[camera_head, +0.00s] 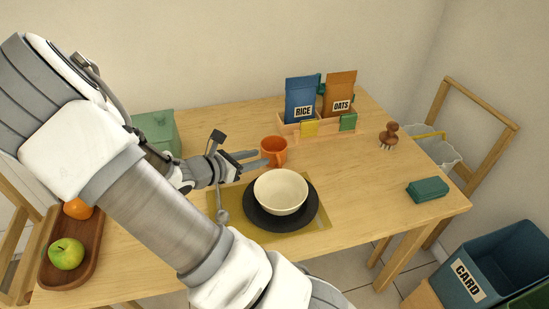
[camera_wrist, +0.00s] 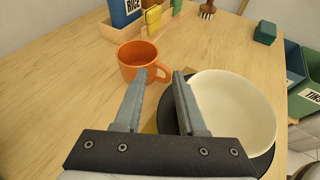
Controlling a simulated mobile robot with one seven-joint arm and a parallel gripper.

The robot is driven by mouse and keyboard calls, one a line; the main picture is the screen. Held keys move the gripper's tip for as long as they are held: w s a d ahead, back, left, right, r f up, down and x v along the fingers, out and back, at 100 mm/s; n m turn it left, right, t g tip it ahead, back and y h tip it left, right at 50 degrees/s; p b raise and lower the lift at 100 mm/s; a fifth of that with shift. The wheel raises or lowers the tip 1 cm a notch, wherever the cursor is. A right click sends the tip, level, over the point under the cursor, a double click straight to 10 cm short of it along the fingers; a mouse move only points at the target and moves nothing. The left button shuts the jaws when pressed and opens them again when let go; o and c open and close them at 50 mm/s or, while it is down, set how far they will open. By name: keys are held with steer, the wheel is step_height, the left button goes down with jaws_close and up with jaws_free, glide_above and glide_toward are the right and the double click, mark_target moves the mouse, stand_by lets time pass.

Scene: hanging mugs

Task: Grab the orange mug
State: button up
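The orange mug (camera_head: 274,150) stands upright on the table, behind the cream bowl in the head view. In the wrist view the orange mug (camera_wrist: 138,60) is just ahead of my fingertips, with its handle on the right side, pointing towards the gap between the fingers. My gripper (camera_head: 257,158) is beside the mug on its left in the head view. In the wrist view my gripper (camera_wrist: 160,75) is open, with a clear gap between its fingers. I cannot tell whether a finger touches the mug.
A cream bowl (camera_head: 281,192) on a dark plate (camera_head: 254,214) sits close to the gripper, on a yellow mat (camera_head: 316,235). A wooden rack (camera_head: 290,130) with rice and oats packets stands behind. The table right of the mug is clear up to a green block (camera_head: 427,189).

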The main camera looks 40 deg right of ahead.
mark_target(280, 152)
steer(key=b+x, duration=0.1)
steer(key=x, duration=0.4)
steer(key=shift+d+f, duration=0.15)
steer(key=shift+d, duration=0.2)
steer(key=x, duration=0.1)
steer(key=b+x, duration=0.1)
steer(key=x, duration=0.1)
steer(key=b+x, duration=0.1)
steer(key=x, duration=0.1)
steer(key=shift+w+f, duration=0.15)
steer(key=shift+w, duration=0.25)
jaws_close()
steer(key=shift+a, duration=0.1)
steer(key=shift+a+f, duration=0.1)
stand_by(0.4)
